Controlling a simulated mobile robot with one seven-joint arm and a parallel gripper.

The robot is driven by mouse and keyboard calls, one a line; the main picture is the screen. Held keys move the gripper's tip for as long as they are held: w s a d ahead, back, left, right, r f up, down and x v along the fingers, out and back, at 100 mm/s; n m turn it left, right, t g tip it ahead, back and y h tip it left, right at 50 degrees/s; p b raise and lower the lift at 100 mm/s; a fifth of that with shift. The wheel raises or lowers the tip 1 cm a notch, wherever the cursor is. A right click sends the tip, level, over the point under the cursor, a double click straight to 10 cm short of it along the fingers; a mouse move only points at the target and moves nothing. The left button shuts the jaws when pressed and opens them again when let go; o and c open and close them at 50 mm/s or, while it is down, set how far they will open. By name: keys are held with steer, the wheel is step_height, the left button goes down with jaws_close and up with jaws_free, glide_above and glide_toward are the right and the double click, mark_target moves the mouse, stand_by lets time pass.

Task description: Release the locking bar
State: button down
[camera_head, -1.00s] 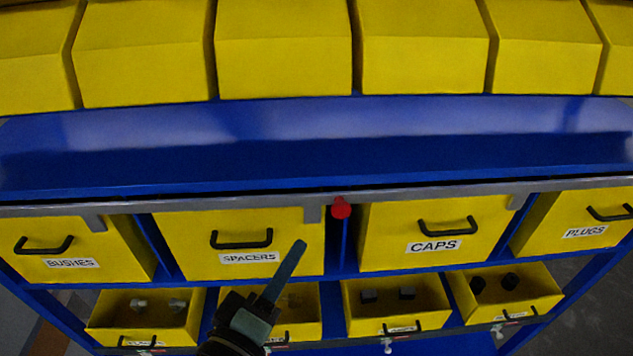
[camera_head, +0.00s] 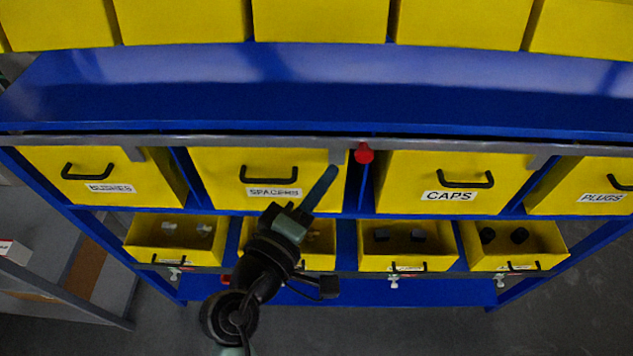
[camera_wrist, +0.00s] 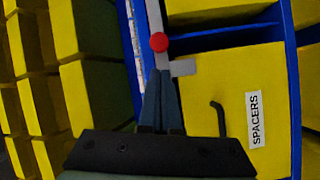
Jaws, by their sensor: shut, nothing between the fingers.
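The grey locking bar (camera_head: 250,142) runs across the top front of the upper row of yellow drawers, with short tabs hanging down over the drawers. Its red knob (camera_head: 364,153) sits between the SPACERS drawer (camera_head: 220,170) and the CAPS drawer (camera_head: 408,172). My gripper (camera_head: 332,172) is shut and empty, its fingertips in front of the SPACERS drawer, just left of and slightly below the knob. In the wrist view the red knob (camera_wrist: 159,42) lies just beyond the closed fingertips (camera_wrist: 160,76). I cannot tell whether they touch the bar (camera_wrist: 155,18).
The BUSHES drawer (camera_head: 150,172) and PLUGS drawer (camera_head: 570,190) flank the row. Open lower bins (camera_head: 408,257) hold small parts below my gripper. A blue shelf (camera_head: 300,95) and more yellow bins (camera_head: 320,20) are above. A grey table (camera_head: 70,290) stands at left.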

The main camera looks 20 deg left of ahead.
mark_target(384, 145)
steer(key=shift+p+x, duration=0.7)
steer(key=shift+x, duration=1.9)
steer(key=shift+r, duration=0.1)
steer(key=d, duration=0.2)
steer(key=w+d, duration=0.1)
steer(key=d, duration=0.2)
steer(key=shift+w+d, duration=0.1)
steer(key=shift+w, duration=0.05)
